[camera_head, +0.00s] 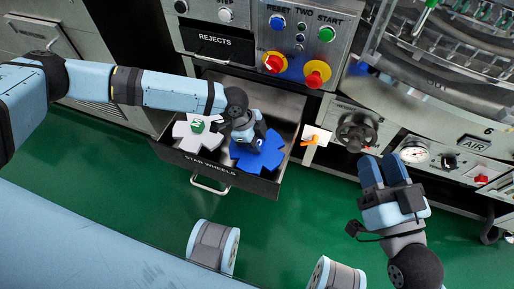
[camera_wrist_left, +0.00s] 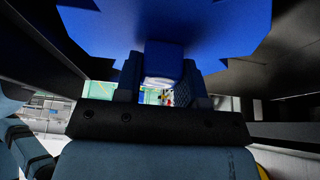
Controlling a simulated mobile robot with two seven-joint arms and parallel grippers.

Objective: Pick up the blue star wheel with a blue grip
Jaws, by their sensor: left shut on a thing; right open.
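The blue star wheel (camera_head: 245,160) lies in the open drawer labelled STAR WHEELS (camera_head: 217,172), on its right side. My left gripper (camera_head: 255,143) is over the wheel, shut on its blue grip. In the left wrist view the blue star wheel (camera_wrist_left: 165,20) fills the top, and its blue grip (camera_wrist_left: 163,62) sits between the fingers of my left gripper (camera_wrist_left: 160,82). A white star wheel (camera_head: 183,139) with a green grip (camera_head: 197,126) lies left of it in the same drawer. My right gripper (camera_head: 383,172) is open and empty, in front of the machine at the right.
The drawer's walls stand close around both wheels. Above it are a REJECTS panel (camera_head: 215,43) and a button panel (camera_head: 300,40). An orange-handled part (camera_head: 311,141) and a dark handwheel (camera_head: 356,132) are to the right. Green floor (camera_head: 285,205) is open in front.

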